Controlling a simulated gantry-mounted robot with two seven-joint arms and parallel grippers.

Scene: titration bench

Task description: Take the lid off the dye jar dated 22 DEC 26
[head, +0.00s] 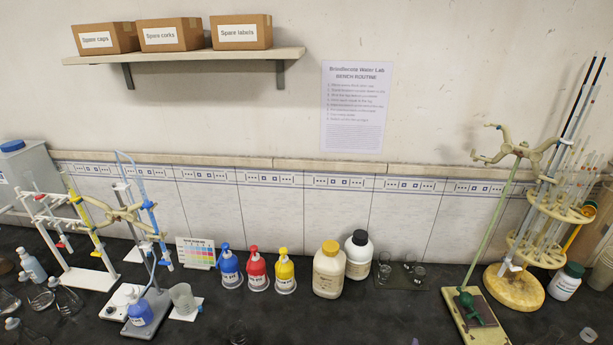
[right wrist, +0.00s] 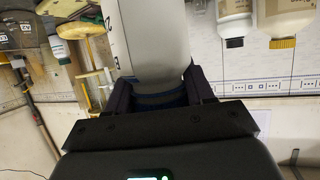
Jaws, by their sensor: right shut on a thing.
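In the right wrist view, my right gripper (right wrist: 155,86) is shut on the dark blue lid (right wrist: 160,99) of a pale grey-white jar (right wrist: 150,40). One finger lies on each side of the lid, and the jar body extends up out of the picture. Lid and jar appear together; I cannot tell whether the lid is loose. Only the edge of dark lettering shows on the jar, and no date can be read. The head view shows neither gripper nor this jar. My left gripper is not in view.
In the head view, a yellow-capped bottle (head: 328,272), a black-capped bottle (head: 358,258) and blue, red and yellow wash bottles (head: 257,270) line the wall. Burette stands (head: 78,278) are left; a pipette rack (head: 515,287) and green-rod stand (head: 470,325) are right.

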